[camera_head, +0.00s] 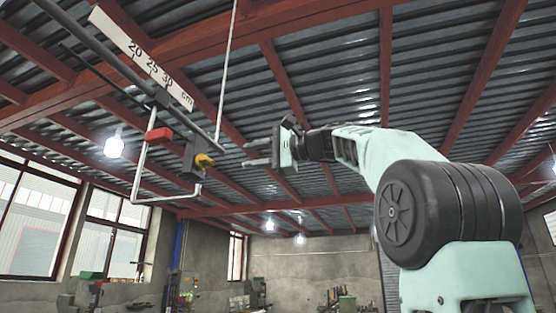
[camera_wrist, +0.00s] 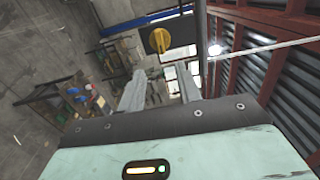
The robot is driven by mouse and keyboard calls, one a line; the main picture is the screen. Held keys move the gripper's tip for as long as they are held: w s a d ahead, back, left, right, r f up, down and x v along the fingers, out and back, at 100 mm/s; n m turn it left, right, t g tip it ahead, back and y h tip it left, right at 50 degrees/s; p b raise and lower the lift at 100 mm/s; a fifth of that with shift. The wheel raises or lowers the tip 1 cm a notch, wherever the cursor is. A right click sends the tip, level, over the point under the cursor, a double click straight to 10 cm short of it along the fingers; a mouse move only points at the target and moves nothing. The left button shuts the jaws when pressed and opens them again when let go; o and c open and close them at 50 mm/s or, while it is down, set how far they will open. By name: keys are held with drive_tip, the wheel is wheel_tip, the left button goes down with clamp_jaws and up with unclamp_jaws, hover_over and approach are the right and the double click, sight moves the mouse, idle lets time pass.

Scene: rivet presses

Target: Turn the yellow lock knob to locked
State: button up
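The yellow lock knob (camera_head: 204,160) sits on a dark block (camera_head: 194,158) on the hanging rail. In the wrist view the knob (camera_wrist: 160,40) shows face-on against its dark plate, its grip ridge roughly upright in the picture. I cannot read any lock mark. My gripper (camera_head: 246,154) is to the right of the knob, its fingers pointing at it with a clear gap between. In the wrist view the two fingers (camera_wrist: 160,74) are spread apart with nothing between them, and the knob lies beyond their tips.
A grey rail (camera_head: 98,49) with a centimetre scale (camera_head: 140,55) runs overhead. A thin bent bar (camera_head: 142,165) hangs below the rail, and an upright rod (camera_head: 227,70) rises nearby. Space around my gripper looks free.

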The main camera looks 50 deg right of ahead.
drive_tip(key=v, duration=0.6)
drive_tip(key=shift+s+b, duration=0.3)
drive_tip(key=shift+b, duration=0.15)
drive_tip(key=shift+d, duration=0.1)
